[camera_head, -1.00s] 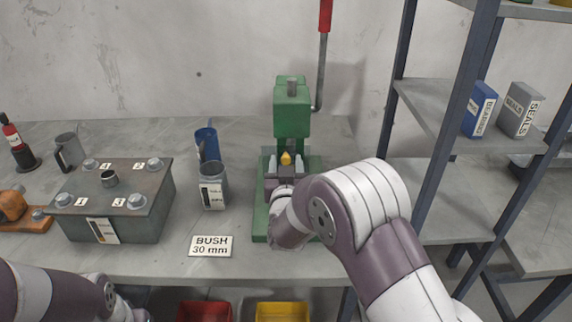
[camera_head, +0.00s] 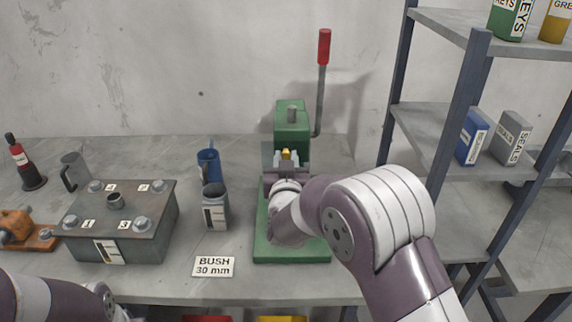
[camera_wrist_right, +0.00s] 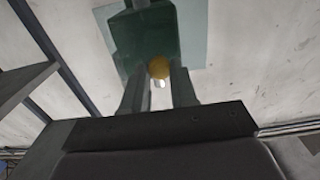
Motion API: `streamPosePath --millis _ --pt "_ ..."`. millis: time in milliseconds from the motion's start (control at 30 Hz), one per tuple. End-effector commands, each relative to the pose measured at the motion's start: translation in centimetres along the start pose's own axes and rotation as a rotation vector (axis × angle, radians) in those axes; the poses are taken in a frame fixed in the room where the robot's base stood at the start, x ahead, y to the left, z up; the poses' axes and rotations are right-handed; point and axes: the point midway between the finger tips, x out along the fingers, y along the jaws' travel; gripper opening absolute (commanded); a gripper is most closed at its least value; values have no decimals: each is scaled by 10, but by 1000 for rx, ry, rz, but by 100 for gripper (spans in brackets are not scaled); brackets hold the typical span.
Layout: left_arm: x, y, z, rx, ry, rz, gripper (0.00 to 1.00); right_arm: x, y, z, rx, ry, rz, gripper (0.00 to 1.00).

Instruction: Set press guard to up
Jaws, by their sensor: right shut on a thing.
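The green press (camera_head: 292,118) stands on the bench, with a red-handled lever (camera_head: 323,60) pointing up at its right side. A clear, faintly tinted guard panel (camera_head: 267,154) shows in front of the lower part of the press head; it also shows as a pale pane in the right wrist view (camera_wrist_right: 192,35). My right gripper (camera_head: 287,158) is at the front of the press, shut on the guard's yellow knob (camera_wrist_right: 159,66), which sits between the fingertips. My right wrist hides the press's lower middle. Only my left arm shows at the lower left; its gripper is out of view.
A grey mug-like container (camera_head: 215,208), a blue one (camera_head: 208,165) and a "BUSH 30 mm" sign (camera_head: 214,267) are left of the press. A bolted grey block (camera_head: 120,220) stands farther left. A shelf rack (camera_head: 440,120) rises on the right.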

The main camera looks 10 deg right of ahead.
Motion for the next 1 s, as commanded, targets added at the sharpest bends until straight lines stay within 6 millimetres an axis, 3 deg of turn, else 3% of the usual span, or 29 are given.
streamPosePath --millis 200,233,300,667,767,1000 --pt "0 0 0 0 0 0 0 1 0 -6 5 16 1 0" --pt "0 0 0 0 0 0 0 1 0 -7 5 17 1 34" --pt "0 0 0 0 0 0 0 1 0 -6 5 17 1 51" --pt "3 0 0 0 0 0 0 -7 0 -3 4 11 0 51" --pt "9 0 1 0 0 0 0 -26 -1 -2 3 12 -3 51" --pt "19 0 2 0 0 0 0 -92 -2 -2 5 14 -4 51"
